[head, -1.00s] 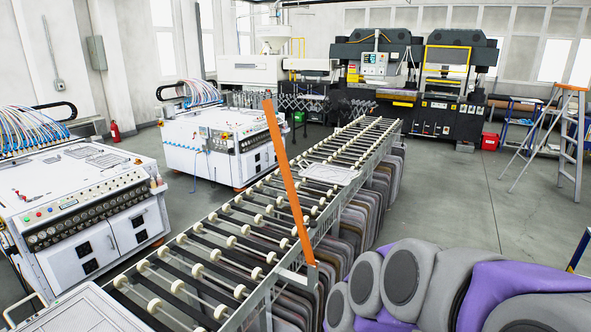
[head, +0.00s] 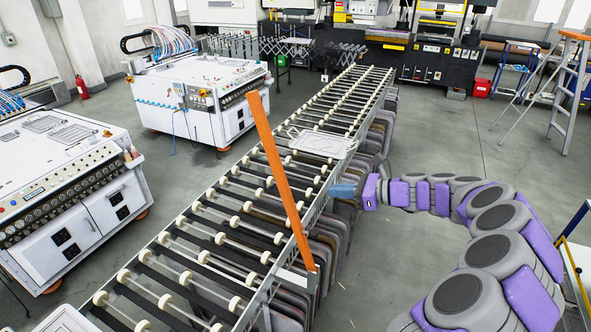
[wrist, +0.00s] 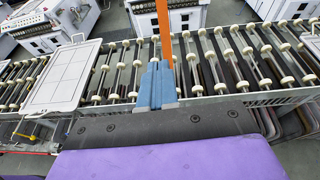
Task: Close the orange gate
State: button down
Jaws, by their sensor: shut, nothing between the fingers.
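The orange gate (head: 281,180) is a long flat bar at the near side rail of the roller conveyor (head: 225,200). It stands raised and tilted, its lower end at a bracket on the rail and its upper end leaning left. My gripper (head: 343,190) has blue fingers and is right of the bar, beside the conveyor's right rail. In the wrist view my gripper (wrist: 157,85) is shut and empty, pointing at the conveyor. The orange gate (wrist: 164,25) rises just beyond the fingertips there; I cannot tell whether they touch.
A white panel (head: 321,142) lies on the rollers; it also shows at left in the wrist view (wrist: 65,75). Grey slabs hang under the conveyor's right side. White machines (head: 200,95) stand to the left. A stepladder (head: 565,90) is at right. The floor between is clear.

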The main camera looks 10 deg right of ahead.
jog(key=w+d+x, duration=0.1)
jog(key=x, duration=1.2)
jog(key=shift+w+f+m+p, duration=0.25)
jog(key=shift+w+m+p, duration=0.1)
jog(key=shift+m, duration=0.05)
jog(key=shift+a, duration=0.25)
